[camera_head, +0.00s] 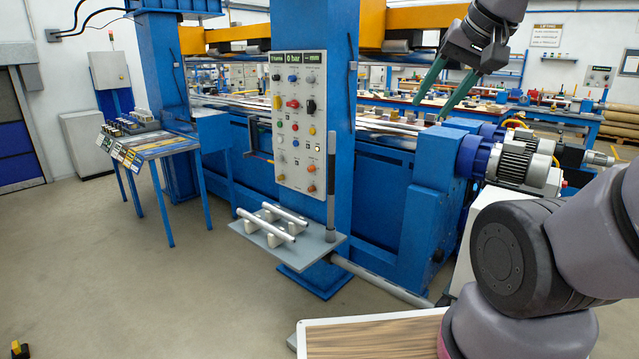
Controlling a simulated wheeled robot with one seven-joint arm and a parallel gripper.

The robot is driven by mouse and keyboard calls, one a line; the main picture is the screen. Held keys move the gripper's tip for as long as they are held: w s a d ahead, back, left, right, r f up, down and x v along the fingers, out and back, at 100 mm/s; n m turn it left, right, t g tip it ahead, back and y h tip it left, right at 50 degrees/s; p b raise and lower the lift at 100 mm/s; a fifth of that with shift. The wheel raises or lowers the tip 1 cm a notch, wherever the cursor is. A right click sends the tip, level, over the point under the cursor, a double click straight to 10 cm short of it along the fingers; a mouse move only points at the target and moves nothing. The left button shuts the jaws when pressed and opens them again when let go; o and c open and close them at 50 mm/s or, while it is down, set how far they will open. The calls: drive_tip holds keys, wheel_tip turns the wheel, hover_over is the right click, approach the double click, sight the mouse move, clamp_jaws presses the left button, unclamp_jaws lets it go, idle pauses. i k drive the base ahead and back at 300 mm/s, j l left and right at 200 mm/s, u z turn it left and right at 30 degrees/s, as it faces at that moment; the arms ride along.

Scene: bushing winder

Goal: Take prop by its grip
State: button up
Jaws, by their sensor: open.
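An upright grey rod (331,180), which I take to be the prop, stands at the right end of a small grey shelf (318,247) on the blue column. My gripper (430,111) is at the upper right, with two long green fingers spread apart and pointing down and left. Nothing shows between them. In the picture the fingertips are right of the rod and above its top, clearly apart from it. Their depth relative to it is hard to tell.
Two pale bars (272,222) lie on supports on the shelf. A control panel (300,122) with knobs is above it. A blue machine with a motor (520,160) stands to the right. A wood-topped surface (375,338) is at the bottom. The floor at left is mostly clear.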

sight(331, 134)
drive_tip(key=i+j+z, duration=0.1)
drive_tip(key=j, duration=0.2)
drive_tip(key=i+j+z, duration=0.1)
drive_tip(key=i+j, duration=0.15)
drive_tip(key=i+j+z, duration=0.1)
drive_tip(key=j, duration=0.3)
drive_tip(key=i+j+z, duration=0.15)
drive_tip(key=j, duration=0.2)
drive_tip(key=i+j+z, duration=0.1)
drive_tip(key=j, duration=0.25)
drive_tip(key=i+j+z, duration=0.25)
drive_tip(key=j, duration=0.2)
drive_tip(key=j+z, duration=0.25)
drive_tip(key=j, duration=0.15)
drive_tip(key=i+j+z, duration=0.2)
drive_tip(key=j, duration=0.3)
drive_tip(key=i+j+z, duration=0.15)
drive_tip(key=j, duration=0.4)
drive_tip(key=i+j+z, duration=0.15)
drive_tip(key=j, duration=0.35)
drive_tip(key=k, duration=0.05)
